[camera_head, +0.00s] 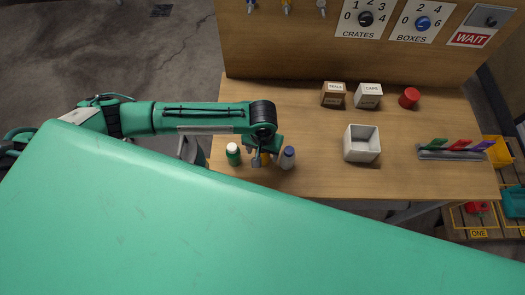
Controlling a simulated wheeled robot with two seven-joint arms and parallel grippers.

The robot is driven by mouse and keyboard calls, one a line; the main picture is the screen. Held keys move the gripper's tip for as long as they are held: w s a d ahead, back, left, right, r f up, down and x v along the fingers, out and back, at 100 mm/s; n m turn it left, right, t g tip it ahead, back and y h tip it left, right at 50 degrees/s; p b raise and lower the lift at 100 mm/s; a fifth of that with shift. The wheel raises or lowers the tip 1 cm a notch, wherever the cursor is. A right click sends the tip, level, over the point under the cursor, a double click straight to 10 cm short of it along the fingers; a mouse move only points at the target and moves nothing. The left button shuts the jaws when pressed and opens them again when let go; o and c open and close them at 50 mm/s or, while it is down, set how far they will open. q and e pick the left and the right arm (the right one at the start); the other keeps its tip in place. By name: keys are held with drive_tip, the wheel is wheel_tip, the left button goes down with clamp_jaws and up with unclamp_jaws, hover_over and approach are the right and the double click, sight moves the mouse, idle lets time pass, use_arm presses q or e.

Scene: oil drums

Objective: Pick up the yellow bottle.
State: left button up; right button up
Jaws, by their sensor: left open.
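The yellow bottle (267,157) shows only as a small yellow-orange patch at my left gripper, near the table's front left; the gripper hides most of it. My left gripper (264,160) points down over it, with its jaws open and a finger in front of the bottle. I cannot tell whether the fingers touch it. A green bottle with a white cap (233,155) stands just left of the gripper. A pale grey bottle with a blue cap (288,158) stands close on its right. My right gripper is not in view.
An empty white bin (362,144) stands mid-table. Behind it are a brown box (334,94), a white box (368,95) and a red cylinder (409,98). A grey rack (451,153) with coloured pieces is at right. The wooden table (320,180) is clear between bottles and bin.

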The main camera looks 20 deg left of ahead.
use_arm(q)
drive_tip(key=shift+f, duration=0.7)
drive_tip(key=c, duration=1.1)
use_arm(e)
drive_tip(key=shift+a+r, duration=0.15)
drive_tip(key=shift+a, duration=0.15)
use_arm(q)
drive_tip(key=shift+r, duration=0.1)
